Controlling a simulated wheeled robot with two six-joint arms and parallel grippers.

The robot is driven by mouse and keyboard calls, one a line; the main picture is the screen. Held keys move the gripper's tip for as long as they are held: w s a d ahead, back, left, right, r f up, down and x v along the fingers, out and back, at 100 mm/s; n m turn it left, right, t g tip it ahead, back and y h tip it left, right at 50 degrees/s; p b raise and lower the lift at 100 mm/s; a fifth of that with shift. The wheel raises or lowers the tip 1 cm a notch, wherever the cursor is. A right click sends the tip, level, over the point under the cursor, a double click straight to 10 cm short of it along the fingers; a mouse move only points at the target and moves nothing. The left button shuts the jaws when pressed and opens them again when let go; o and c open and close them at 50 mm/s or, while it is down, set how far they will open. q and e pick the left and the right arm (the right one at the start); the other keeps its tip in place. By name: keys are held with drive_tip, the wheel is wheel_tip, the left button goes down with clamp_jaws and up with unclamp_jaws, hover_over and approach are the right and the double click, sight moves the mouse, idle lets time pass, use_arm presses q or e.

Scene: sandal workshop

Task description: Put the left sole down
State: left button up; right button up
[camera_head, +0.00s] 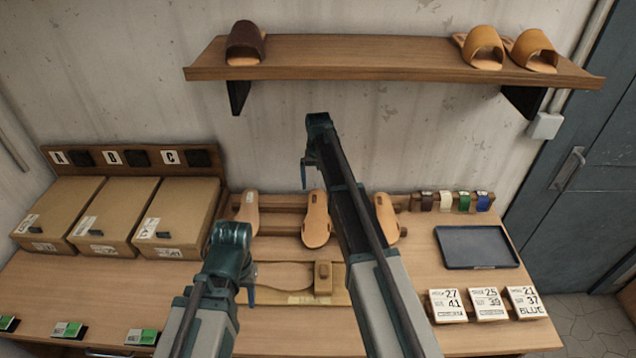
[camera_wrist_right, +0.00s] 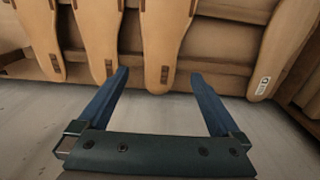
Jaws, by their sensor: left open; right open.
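Tan soles with dark slots stand on a wooden rack at the back of the bench: one at left (camera_head: 249,212), one in the middle (camera_head: 317,220), one at right (camera_head: 386,218). On the board (camera_head: 340,297) in front, a pale sole shape (camera_head: 285,275) lies beside a small wooden block (camera_head: 323,278); I cannot tell whether it is a sole or a recess. My left gripper (camera_head: 249,294) is open at the board's left end, partly hidden by its wrist. My right gripper (camera_head: 304,176) is open above the rack; its wrist view shows a sole's end (camera_wrist_right: 158,75) between the fingertips (camera_wrist_right: 160,80), contact unclear.
Cardboard boxes (camera_head: 105,215) stand at left. A dark tray (camera_head: 476,247), colour samples (camera_head: 463,201) and number cards (camera_head: 488,304) are at right. A shelf (camera_head: 390,60) with finished sandals (camera_head: 485,47) hangs above. Green-and-white pieces (camera_head: 140,337) line the front left edge.

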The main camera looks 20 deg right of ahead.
drive_tip(key=s+a+r+n+p, duration=0.15)
drive_tip(key=s+a, duration=0.45)
drive_tip(key=s, duration=0.6)
drive_tip(key=s+a+r+n+h, duration=0.1)
drive_tip(key=s+a+n, duration=0.3)
drive_tip(key=s, duration=0.7)
drive_tip(key=s+a+r+n+p, duration=0.1)
drive_tip(key=s+a, duration=0.6)
drive_tip(key=s, duration=0.5)
drive_tip(key=m+y+b, duration=0.1)
drive_tip(key=m, duration=0.6)
hover_over(318, 208)
drive_tip(key=f, duration=0.1)
drive_tip(key=shift+n, duration=0.25)
wheel_tip(318, 208, down, 8)
drive_tip(key=b, duration=0.8)
drive_tip(key=shift+w, duration=0.1)
use_arm(q)
drive_tip(key=f, duration=0.1)
drive_tip(key=w+f, duration=0.1)
drive_tip(key=f, duration=0.3)
drive_tip(key=shift+w+d+f, duration=0.2)
drive_tip(key=shift+w, duration=0.1)
wheel_tip(318, 208, down, 5)
drive_tip(key=b, duration=0.5)
drive_tip(key=shift+f, duration=0.1)
use_arm(e)
drive_tip(key=f, duration=0.5)
drive_tip(key=shift+s+a, duration=0.1)
drive_tip(key=shift+s, duration=0.1)
